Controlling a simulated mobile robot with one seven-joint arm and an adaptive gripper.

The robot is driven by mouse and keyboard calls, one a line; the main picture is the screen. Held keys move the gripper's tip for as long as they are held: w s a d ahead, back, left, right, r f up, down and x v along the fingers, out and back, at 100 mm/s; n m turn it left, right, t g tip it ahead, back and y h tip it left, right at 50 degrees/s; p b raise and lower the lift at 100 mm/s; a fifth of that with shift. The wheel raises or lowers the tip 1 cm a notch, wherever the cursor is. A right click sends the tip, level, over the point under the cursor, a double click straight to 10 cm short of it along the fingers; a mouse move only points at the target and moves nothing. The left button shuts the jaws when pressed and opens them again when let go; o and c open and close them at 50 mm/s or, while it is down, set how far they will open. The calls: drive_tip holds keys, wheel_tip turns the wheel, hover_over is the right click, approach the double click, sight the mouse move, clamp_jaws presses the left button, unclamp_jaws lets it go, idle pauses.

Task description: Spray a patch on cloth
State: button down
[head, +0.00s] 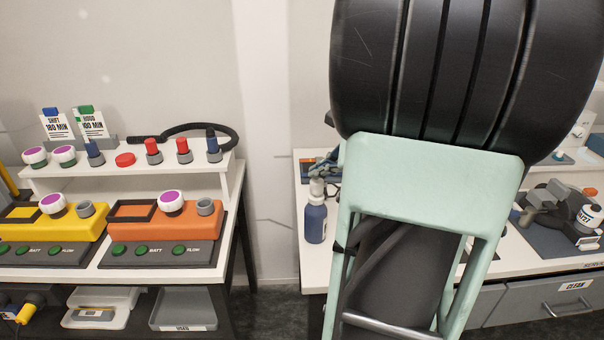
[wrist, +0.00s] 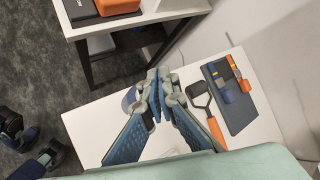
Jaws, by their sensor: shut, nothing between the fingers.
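A blue bottle with a grey top (head: 316,218) stands upright at the left end of the right-hand bench in the head view. It looks like the spray bottle. My gripper (wrist: 155,85) shows in the wrist view with its blue finger pads over the white bench top. It is shut and empty. In the head view my arm hides most of the bench middle, and a small blue part just above the bottle may be my gripper. A pale curved shape behind the fingers in the wrist view is mostly covered. I cannot make out the cloth or a patch in either view.
In the wrist view a black-headed roller with an orange handle (wrist: 215,128) lies right of my gripper, beside a dark tray (wrist: 240,117) with orange and blue items. A separate left bench (head: 243,180) holds yellow and orange units, past a floor gap. A wall stands behind.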

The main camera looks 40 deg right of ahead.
sight(318, 184)
drive_tip(key=shift+r+p, duration=2.4)
drive_tip(key=shift+r, duration=0.55)
drive_tip(key=shift+r, duration=0.15)
wheel_tip(318, 184, down, 6)
drive_tip(key=b, duration=0.5)
drive_tip(key=shift+f, duration=0.25)
idle(1.3)
